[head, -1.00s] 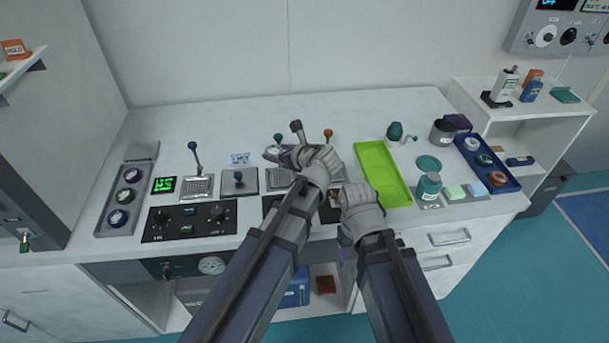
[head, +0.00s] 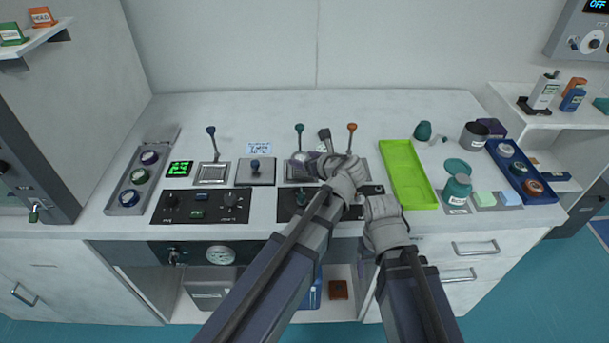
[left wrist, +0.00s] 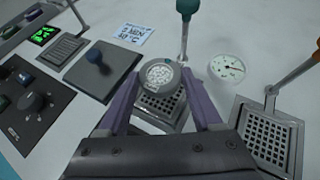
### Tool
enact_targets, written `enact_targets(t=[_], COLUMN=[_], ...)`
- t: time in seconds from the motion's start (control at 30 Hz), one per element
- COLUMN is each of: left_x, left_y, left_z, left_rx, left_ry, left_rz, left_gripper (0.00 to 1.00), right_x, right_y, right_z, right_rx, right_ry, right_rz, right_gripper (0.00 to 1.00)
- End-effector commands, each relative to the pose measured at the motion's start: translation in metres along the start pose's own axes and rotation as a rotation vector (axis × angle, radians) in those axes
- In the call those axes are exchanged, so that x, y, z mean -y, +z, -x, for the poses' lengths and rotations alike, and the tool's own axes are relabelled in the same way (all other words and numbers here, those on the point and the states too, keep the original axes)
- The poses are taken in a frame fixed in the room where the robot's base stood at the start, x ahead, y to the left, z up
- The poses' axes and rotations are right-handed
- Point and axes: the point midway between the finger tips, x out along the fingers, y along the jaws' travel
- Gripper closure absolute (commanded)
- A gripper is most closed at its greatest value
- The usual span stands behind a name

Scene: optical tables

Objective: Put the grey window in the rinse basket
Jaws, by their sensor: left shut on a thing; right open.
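My left gripper (head: 300,162) is shut on a small round grey-rimmed piece, which I take to be the grey window (left wrist: 160,75). Its face looks pale and speckled in the left wrist view, held between two purple fingers. It appears over a perforated metal basket (left wrist: 160,106) by the teal-knobbed lever (left wrist: 188,8); I cannot tell whether they touch. No label readable here says which basket is the rinse one. Another basket (left wrist: 262,135) stands right, by an orange-knobbed lever. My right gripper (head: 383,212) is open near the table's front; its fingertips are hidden.
A blue-knobbed lid (head: 255,172) and another lever basket (head: 213,172) stand left. A dial gauge (left wrist: 228,67) lies behind the baskets. A lime tray (head: 406,170), jars and a blue tray (head: 530,192) occupy the right.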

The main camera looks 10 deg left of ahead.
Motion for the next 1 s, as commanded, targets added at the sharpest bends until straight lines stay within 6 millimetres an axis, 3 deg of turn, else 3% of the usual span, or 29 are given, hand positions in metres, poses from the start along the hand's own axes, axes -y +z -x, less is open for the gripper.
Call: enact_targets(t=[0.17,0.47,0.9,0.93,1.0], left_x=[0.0,0.0,0.0,0.0,0.0], left_y=[-0.003,-0.033,-0.036,-0.035,-0.034], left_z=[-0.002,-0.018,-0.019,-0.019,-0.019], left_rx=[0.0,0.0,0.0,0.0,0.0], left_ry=[0.0,0.0,0.0,0.0,0.0], left_rz=[0.0,0.0,0.0,0.0,0.0], left_gripper=[0.89,0.89,0.89,0.31,0.23], right_x=[0.0,0.004,0.004,0.004,0.004], right_y=[0.0,-0.002,-0.002,-0.002,-0.002], right_z=[-0.004,-0.037,-0.041,-0.039,-0.039], right_rx=[0.0,0.0,0.0,0.0,0.0], right_ry=[0.0,0.0,0.0,0.0,0.0], right_rz=[0.0,0.0,0.001,0.001,0.001], right_gripper=[0.28,0.28,0.28,0.28,0.28])
